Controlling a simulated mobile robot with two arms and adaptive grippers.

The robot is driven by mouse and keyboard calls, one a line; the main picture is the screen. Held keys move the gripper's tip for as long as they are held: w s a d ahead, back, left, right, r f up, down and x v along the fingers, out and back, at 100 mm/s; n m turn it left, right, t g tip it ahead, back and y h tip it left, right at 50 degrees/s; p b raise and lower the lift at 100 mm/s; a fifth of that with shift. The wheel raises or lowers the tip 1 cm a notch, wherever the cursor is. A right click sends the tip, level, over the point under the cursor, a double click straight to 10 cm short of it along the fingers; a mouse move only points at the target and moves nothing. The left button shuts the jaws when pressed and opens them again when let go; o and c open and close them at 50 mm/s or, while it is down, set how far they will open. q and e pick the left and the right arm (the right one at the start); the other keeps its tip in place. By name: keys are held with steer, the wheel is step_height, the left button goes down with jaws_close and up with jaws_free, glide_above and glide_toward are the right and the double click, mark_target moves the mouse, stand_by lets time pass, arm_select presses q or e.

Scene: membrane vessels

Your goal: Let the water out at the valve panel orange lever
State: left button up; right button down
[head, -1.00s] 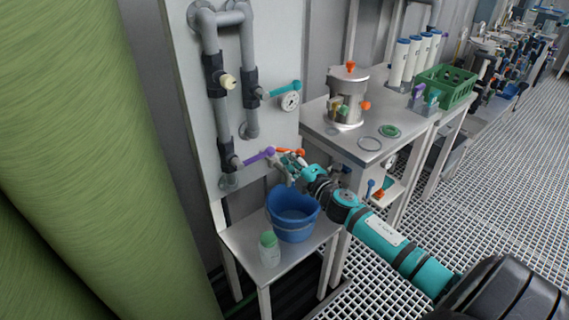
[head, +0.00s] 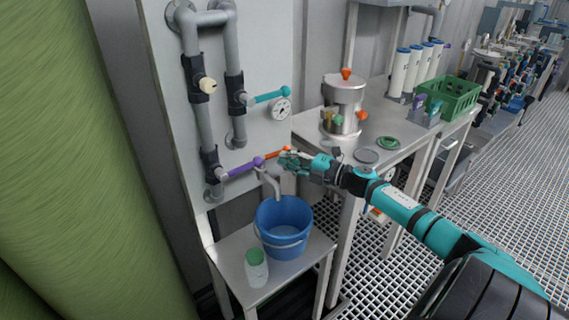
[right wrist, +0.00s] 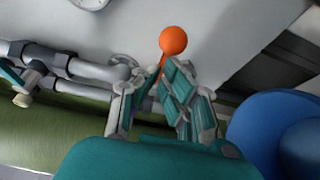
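The orange lever (head: 274,155) sticks out to the right from the valve above the spout (head: 272,185) on the grey panel. Its round orange end (right wrist: 173,40) shows in the right wrist view, just beyond my fingertips. My right gripper (head: 287,160) is at the outer end of the lever. In the right wrist view (right wrist: 158,80) its fingers look partly open, with a narrow gap between them. I cannot tell whether a finger touches the lever. No water shows at the spout. My left gripper is not in view.
A purple lever (head: 240,169) sits left of the orange one, and a teal lever (head: 272,96) and gauge (head: 280,109) are above. A blue bucket (head: 283,238) stands under the spout beside a green-capped bottle (head: 256,268). A metal vessel (head: 343,95) stands on the right bench.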

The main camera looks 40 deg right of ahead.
steer(key=shift+w+d+r, duration=0.1)
steer(key=shift+w+d, duration=0.15)
stand_by(0.6)
steer(key=shift+s, duration=0.1)
